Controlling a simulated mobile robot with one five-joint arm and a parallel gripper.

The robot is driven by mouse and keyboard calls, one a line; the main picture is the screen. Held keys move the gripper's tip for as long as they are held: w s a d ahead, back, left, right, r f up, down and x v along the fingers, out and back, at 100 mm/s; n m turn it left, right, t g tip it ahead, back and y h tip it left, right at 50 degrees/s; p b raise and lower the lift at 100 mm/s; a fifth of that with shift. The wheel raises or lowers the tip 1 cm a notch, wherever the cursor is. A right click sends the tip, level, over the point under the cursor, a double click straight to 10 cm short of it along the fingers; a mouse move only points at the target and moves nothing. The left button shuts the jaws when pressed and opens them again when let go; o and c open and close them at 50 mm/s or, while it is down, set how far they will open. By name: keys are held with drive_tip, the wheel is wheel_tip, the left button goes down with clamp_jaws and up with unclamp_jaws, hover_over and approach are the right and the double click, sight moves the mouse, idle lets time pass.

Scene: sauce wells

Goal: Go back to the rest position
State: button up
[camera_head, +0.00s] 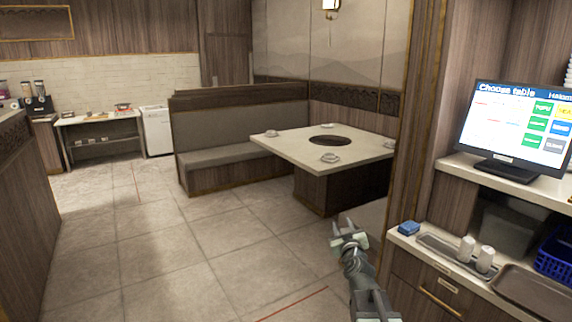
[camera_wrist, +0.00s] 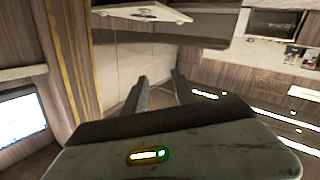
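My gripper (camera_head: 349,234) is raised in the air in front of the counter at the right, over the tiled floor. It also shows in the wrist view (camera_wrist: 159,78), where its two dark fingers stand apart with nothing between them. My gripper is open and empty. It touches nothing that I can see.
A white-topped table (camera_head: 297,145) stands by a bench (camera_head: 228,140). The tiled floor (camera_head: 160,240) is clear.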

drive_tip(key=s+a+f+n+g+y, duration=0.25)
drive_tip(key=s+a+f+g, duration=0.4)
drive_tip(key=a+f, duration=0.35)
drive_tip(key=s+d+f+m+g, duration=0.2)
drive_tip(key=s+f+g, duration=0.1)
drive_tip(key=s, duration=0.4)
drive_tip(key=s+d+f+m+g+h, duration=0.1)
drive_tip(key=s+d+f+m+g, duration=0.1)
drive_tip(key=s+f+g, duration=0.2)
drive_tip(key=s+d+f+m+g+h, duration=0.1)
drive_tip(key=s+f+g, duration=0.3)
drive_tip(key=s, duration=0.6)
drive_tip(key=shift+s+d+f+m, duration=0.4)
drive_tip(key=shift+d+f+m, duration=0.05)
drive_tip(key=shift+d+f, duration=0.2)
